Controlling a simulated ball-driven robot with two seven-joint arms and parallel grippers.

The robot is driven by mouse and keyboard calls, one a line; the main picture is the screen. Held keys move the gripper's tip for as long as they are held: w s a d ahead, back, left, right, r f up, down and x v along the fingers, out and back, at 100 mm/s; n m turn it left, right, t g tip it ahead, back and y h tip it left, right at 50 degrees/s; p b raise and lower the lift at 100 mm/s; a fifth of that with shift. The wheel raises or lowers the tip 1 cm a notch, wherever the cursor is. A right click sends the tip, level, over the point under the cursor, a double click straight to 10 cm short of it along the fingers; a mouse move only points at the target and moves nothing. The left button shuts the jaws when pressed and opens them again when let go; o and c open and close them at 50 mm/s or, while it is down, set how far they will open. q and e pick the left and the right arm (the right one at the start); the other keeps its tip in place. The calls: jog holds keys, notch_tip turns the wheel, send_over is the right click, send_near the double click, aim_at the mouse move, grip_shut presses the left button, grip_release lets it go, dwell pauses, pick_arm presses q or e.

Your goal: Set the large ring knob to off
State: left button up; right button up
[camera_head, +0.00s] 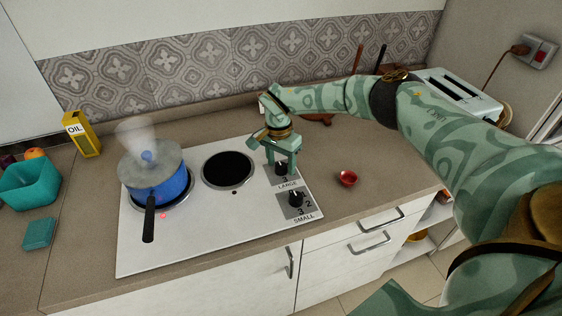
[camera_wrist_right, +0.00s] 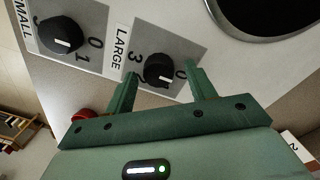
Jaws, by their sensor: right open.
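The large ring knob (camera_head: 281,168) is black and round, on a grey panel marked LARGE on the white hob (camera_head: 140,245). It also shows in the right wrist view (camera_wrist_right: 160,70), with a white mark on it; I cannot tell exactly which number the mark points at. My right gripper (camera_head: 283,163) is open, pointing down over this knob. In the wrist view its green fingers (camera_wrist_right: 160,78) stand on either side of the knob; contact cannot be made out. My left gripper is not in view.
The small knob (camera_head: 296,198) sits just in front. A steaming blue pot (camera_head: 160,188) stands on the left ring, near a lit red light (camera_head: 163,215). The other ring (camera_head: 228,170) is bare.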

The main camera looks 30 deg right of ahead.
notch_tip(320, 180, up, 16)
jog(key=p, duration=0.2)
jog(key=shift+w+a+r+p, duration=0.15)
jog(key=shift+w+p, duration=0.15)
jog(key=shift+w, duration=0.15)
